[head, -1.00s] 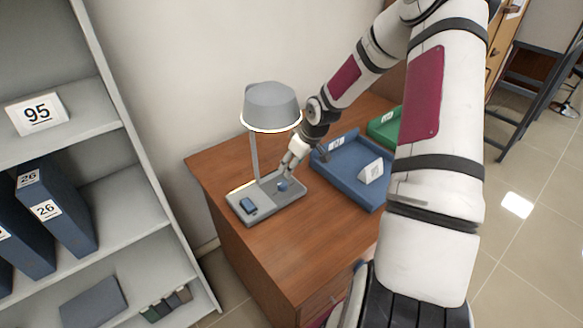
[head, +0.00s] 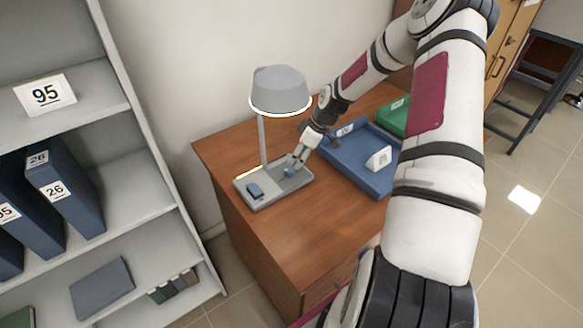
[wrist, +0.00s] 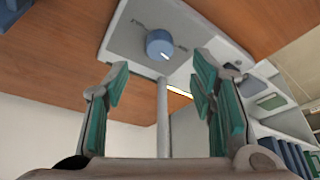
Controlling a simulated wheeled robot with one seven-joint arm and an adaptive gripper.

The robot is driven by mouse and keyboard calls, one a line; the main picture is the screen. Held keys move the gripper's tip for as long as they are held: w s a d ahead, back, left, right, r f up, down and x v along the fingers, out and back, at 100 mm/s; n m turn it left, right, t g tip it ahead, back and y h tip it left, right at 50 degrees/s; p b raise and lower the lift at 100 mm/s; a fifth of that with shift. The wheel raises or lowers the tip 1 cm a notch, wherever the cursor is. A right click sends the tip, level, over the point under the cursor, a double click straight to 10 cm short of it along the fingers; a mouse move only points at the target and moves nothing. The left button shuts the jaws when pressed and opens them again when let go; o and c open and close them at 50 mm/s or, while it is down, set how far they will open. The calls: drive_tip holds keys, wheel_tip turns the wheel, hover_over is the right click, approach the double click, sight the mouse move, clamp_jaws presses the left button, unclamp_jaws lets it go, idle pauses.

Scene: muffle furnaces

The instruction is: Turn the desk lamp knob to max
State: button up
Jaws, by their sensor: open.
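The grey desk lamp (head: 280,92) stands on the wooden desk, with a bright glowing rim under its shade. My gripper (head: 298,164) is at the knob's upper right in the head view. In the wrist view my gripper (wrist: 160,92) has its green-padded fingers apart and empty, with the knob beyond and between them, seemingly untouched.
A blue tray (head: 345,178) with a white label card stands right of the lamp, and a green tray (head: 393,118) lies behind it. A shelf with blue binders (head: 62,195) is at the left. The desk front (head: 300,238) is clear.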

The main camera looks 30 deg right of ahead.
sight(290, 169)
drive_tip(key=x, duration=0.7)
drive_tip(key=shift+w+f, duration=0.15)
drive_tip(key=shift+f, duration=0.05)
drive_tip(key=c, duration=1.1)
drive_tip(key=shift+a, duration=0.1)
drive_tip(key=shift+c, duration=0.2)
